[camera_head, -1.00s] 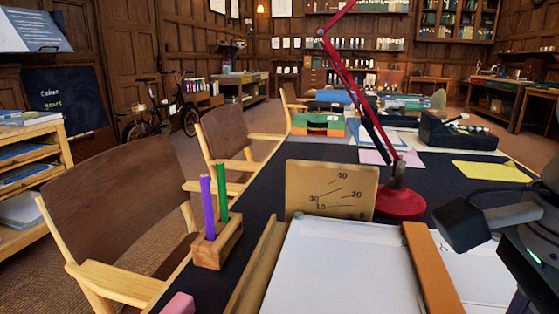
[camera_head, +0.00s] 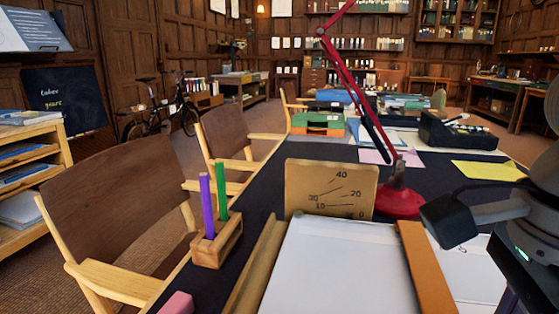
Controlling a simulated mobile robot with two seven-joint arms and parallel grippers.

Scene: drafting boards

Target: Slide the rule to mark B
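The rule (camera_head: 427,270) is an orange-brown wooden bar lying across the white drafting sheet (camera_head: 340,265), running from its far edge toward me. A small dark mark (camera_head: 462,248) shows on the sheet just right of the rule; its letter is too small to read, so I cannot tell which is mark B. My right gripper (camera_head: 446,224), dark grey, comes in from the right over the far part of the sheet, close to the right of the rule's far end. I cannot tell whether it touches the rule, and its fingers are not clear. My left gripper is not in view.
A wooden angle plate (camera_head: 331,189) stands behind the sheet, with the red lamp base (camera_head: 400,203) beside it. A wooden pen block (camera_head: 217,244) with purple and green pens stands left of the ledge (camera_head: 262,265). A pink block (camera_head: 178,303) lies near the left table edge.

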